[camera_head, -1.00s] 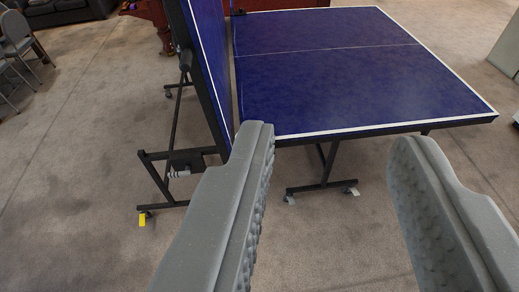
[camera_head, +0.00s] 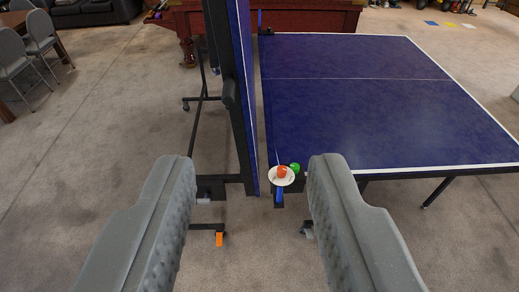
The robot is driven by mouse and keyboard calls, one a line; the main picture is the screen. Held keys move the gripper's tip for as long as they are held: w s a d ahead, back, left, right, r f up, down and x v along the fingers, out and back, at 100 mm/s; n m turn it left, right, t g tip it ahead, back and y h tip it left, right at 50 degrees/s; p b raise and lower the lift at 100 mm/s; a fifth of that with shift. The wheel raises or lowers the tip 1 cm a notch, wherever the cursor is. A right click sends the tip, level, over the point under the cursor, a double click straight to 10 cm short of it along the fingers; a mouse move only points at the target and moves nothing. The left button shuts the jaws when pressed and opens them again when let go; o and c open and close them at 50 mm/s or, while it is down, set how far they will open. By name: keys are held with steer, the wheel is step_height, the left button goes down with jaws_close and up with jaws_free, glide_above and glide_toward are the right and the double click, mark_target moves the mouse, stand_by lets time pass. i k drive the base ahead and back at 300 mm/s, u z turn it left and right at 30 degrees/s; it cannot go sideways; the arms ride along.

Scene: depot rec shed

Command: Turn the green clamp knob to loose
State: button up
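The green clamp knob (camera_head: 295,168) is a small round green shape at the near left corner of the flat blue table half (camera_head: 350,110). It sits beside a white disc (camera_head: 289,181) with an orange-red piece (camera_head: 282,171) on it. A blue part (camera_head: 279,194) hangs just below the disc. My gripper (camera_head: 248,170) is open and empty, its two grey fingers wide apart. The knob lies between the fingers in the picture, nearer the right finger, and looks farther off than the fingertips. I cannot tell which way the knob is turned.
The other blue table half (camera_head: 242,100) stands folded upright just left of the knob. Its black frame and wheels, one with an orange tab (camera_head: 219,239), reach the carpet. A red-brown wooden table (camera_head: 270,18) stands behind. Grey chairs (camera_head: 42,30) are at the far left. Carpet in front is clear.

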mark_target(294, 167)
steer(key=u, duration=0.1)
steer(key=i, duration=1.65)
steer(key=z, duration=0.65)
